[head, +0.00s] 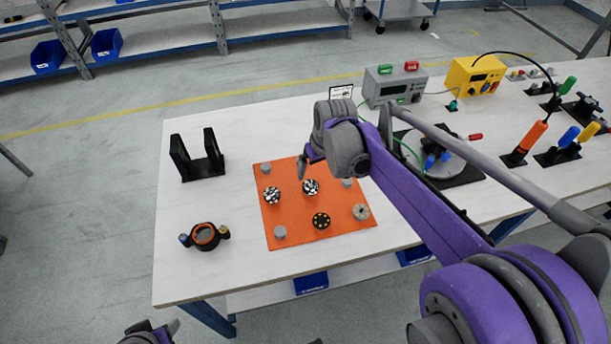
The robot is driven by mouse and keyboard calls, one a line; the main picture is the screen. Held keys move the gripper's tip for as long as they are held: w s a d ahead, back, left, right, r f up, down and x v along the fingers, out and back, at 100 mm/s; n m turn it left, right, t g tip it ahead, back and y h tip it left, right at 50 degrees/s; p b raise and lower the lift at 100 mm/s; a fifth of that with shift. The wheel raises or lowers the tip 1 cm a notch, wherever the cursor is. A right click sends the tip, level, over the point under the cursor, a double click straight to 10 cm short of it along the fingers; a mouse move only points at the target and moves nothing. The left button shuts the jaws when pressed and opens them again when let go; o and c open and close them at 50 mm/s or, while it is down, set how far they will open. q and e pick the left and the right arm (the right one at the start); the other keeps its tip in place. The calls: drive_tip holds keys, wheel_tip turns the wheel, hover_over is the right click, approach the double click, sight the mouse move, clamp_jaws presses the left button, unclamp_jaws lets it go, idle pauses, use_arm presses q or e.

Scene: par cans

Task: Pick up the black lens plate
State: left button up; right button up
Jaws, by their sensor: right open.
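A round black disc with a ring of small yellowish spots (321,221) lies near the front edge of the orange mat (290,240); it looks like the black lens plate. Two black-and-white patterned discs, one at left (271,195) and one at right (310,187), lie farther back on the mat. My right gripper (303,168) is open above the back of the mat, beyond the black disc and apart from it. Its wrist partly hides the fingers. My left gripper (166,332) shows only partly at the bottom edge, off the table; its jaw opening is unclear.
A grey-tan ring disc (361,212) and small grey cylinders (280,232) share the mat. A black bracket (197,156) and a black ring holder (205,236) stand left of it. Instruments (394,86) and a round fixture (440,160) stand to the right.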

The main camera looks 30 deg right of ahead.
hover_over(311, 186)
drive_tip(key=s, duration=0.2)
drive_tip(key=x, duration=0.2)
drive_tip(key=s+x, duration=0.1)
drive_tip(key=x, duration=0.1)
drive_tip(key=shift+w+a+f+b, duration=0.1)
drive_tip(key=shift+a+f+b, duration=0.15)
drive_tip(key=shift+f+b, duration=0.05)
drive_tip(key=shift+x, duration=3.05)
drive_tip(key=shift+d+r, duration=0.1)
drive_tip(key=c, duration=1.4)
